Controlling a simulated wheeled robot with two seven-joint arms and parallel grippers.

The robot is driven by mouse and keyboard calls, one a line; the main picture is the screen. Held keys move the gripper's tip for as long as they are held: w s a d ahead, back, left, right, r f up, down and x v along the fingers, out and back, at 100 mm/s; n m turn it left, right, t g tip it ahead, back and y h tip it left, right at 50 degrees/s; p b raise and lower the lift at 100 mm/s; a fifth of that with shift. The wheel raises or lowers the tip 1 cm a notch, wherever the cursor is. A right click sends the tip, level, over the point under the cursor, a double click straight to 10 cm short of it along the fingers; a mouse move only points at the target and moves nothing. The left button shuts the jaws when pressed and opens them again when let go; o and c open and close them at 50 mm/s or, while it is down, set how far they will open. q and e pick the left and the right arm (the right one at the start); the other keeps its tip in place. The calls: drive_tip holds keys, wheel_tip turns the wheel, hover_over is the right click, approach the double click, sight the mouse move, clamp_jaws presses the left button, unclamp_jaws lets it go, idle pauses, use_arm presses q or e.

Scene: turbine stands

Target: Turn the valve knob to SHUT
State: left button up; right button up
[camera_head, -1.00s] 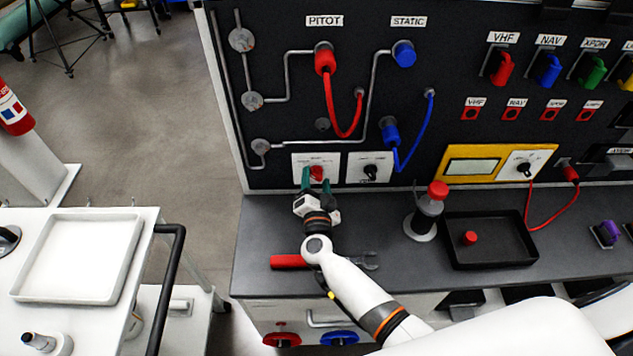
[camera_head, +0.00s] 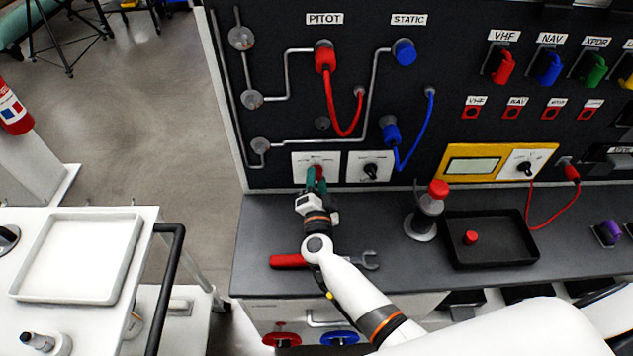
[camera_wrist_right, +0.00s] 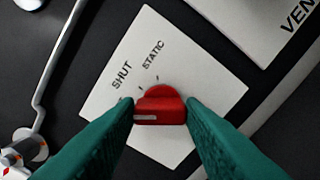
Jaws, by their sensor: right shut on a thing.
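The red valve knob (camera_wrist_right: 160,106) sits on a white plate (camera_wrist_right: 205,75) with the labels SHUT and STATIC beside it in the right wrist view. A white line on the knob's bar points to the left of that view, not at the word SHUT. My right gripper (camera_wrist_right: 160,112) has its green fingers shut on the two sides of the knob. In the head view my right gripper (camera_head: 316,180) covers most of the knob, below the PITOT lines on the black panel. My left gripper is not in view.
A second white plate with a black knob (camera_head: 370,170) is just right of the valve plate. A red-handled wrench (camera_head: 290,261) lies on the grey bench under my arm. A red-topped stand (camera_head: 428,210) and a black tray (camera_head: 492,255) are farther right.

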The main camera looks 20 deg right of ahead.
drive_tip(key=m+b, duration=0.1)
drive_tip(key=m, duration=0.2)
drive_tip(key=shift+f, duration=0.15)
drive_tip(key=shift+m+b, duration=0.55)
drive_tip(key=shift+m, duration=1.45)
drive_tip(key=o, duration=1)
drive_tip(key=p+v, duration=0.2)
drive_tip(key=v, duration=1)
drive_tip(key=shift+s, duration=0.1)
